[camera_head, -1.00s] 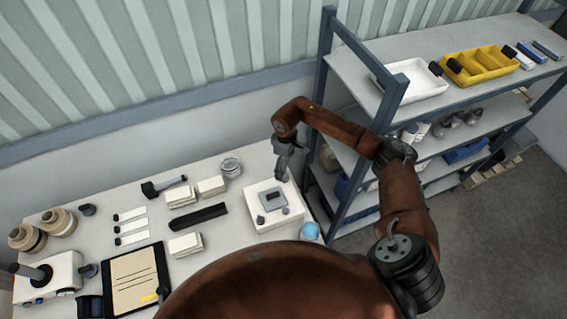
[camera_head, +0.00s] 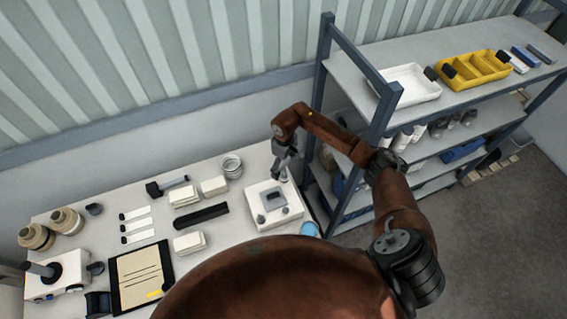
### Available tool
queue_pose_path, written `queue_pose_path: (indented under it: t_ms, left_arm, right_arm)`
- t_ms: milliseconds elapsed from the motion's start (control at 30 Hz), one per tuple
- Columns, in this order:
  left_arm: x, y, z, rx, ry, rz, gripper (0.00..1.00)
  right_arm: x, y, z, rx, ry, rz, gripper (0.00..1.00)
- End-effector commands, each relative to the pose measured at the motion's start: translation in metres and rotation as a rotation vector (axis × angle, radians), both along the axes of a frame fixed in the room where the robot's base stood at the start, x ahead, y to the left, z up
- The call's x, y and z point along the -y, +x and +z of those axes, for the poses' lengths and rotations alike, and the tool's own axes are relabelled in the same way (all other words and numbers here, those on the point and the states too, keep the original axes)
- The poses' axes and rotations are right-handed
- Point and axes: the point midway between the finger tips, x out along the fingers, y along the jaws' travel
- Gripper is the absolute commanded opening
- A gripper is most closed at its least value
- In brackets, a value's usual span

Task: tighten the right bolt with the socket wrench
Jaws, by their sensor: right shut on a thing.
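The white block (camera_head: 290,216) stands at the table's right end. A grey square part (camera_head: 273,198) sits on its top, with small dark bolt-like knobs near its front edge, one at left (camera_head: 261,218) and one at right (camera_head: 285,210). My right gripper (camera_head: 280,172) is above the back part of this block, pointing down. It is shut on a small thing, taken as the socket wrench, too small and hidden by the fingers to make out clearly. I cannot tell whether it touches the block. My left gripper is out of view.
On the table (camera_head: 232,228) lie a black-headed tool (camera_head: 167,187), pale blocks (camera_head: 189,242), a black bar (camera_head: 201,215), a tin (camera_head: 231,165) and a clipboard (camera_head: 139,277). A blue round thing (camera_head: 310,229) is by the block. A shelf rack (camera_head: 381,105) stands close at right.

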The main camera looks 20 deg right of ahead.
Motion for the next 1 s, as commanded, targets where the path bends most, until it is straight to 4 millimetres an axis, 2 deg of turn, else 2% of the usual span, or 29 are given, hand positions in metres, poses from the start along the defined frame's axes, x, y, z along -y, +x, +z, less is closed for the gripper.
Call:
queue_pose_path:
  t_ms: [33, 167, 567, 1000]
  left_arm:
    - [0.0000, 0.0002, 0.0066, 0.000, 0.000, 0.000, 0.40]
    - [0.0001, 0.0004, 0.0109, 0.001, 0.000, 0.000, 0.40]
    - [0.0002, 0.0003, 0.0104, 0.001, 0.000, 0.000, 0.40]
    - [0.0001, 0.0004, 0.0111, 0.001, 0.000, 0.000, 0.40]
  right_arm:
    - [-0.0035, -0.0013, 0.0013, -0.002, 0.008, -0.021, 0.65]
    - [-0.0009, -0.0019, -0.0001, -0.005, 0.006, -0.061, 0.65]
    - [-0.0012, -0.0013, -0.0018, -0.002, 0.004, -0.080, 0.65]
    - [0.0006, -0.0018, -0.0021, -0.004, 0.003, -0.267, 0.65]
